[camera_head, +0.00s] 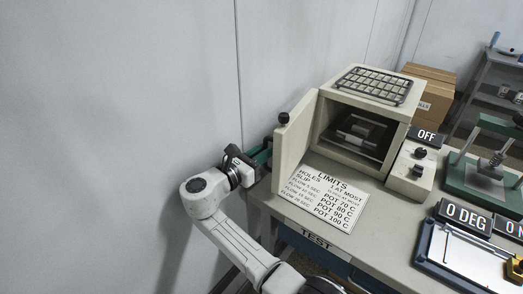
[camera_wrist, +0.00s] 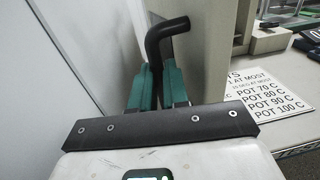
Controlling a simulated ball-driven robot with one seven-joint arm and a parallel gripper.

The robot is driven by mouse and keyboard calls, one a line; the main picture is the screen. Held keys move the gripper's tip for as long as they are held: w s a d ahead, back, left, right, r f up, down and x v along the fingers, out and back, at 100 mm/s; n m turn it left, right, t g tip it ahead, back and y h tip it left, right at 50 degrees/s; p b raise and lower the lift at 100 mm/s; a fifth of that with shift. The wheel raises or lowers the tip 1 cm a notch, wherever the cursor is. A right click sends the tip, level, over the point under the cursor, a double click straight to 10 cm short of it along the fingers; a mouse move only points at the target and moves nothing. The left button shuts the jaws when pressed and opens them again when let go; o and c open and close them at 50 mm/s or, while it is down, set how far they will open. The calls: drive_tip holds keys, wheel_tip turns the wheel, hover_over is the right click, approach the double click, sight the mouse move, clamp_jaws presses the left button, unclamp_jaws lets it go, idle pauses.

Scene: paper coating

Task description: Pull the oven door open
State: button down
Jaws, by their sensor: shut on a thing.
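The oven (camera_head: 372,92) is a cream box on the bench. Its door (camera_head: 295,135) is swung open on the left side, standing well out from the front. The dark oven inside (camera_head: 359,130) shows, with a dark tray-like piece in it. My gripper (camera_head: 264,152) is at the outer left side of the door. In the wrist view its teal fingers (camera_wrist: 158,88) are shut around the black bent door handle (camera_wrist: 163,36). The handle's lower part is hidden between the fingers. The door's edge side shows in the wrist view (camera_wrist: 204,55).
A grey wall (camera_head: 120,120) stands close on the left of my arm. A LIMITS sign (camera_head: 323,196) lies on the bench (camera_head: 385,225) before the oven. An OFF control box (camera_head: 413,166) is right of it. A green press (camera_head: 482,180) stands farther right.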

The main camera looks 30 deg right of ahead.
drive_tip(key=shift+w, duration=0.25)
drive_tip(key=shift+d, duration=0.1)
drive_tip(key=c, duration=1.1)
unclamp_jaws()
drive_tip(key=b+v, duration=0.1)
drive_tip(key=v, duration=1)
drive_tip(key=shift+f, duration=0.1)
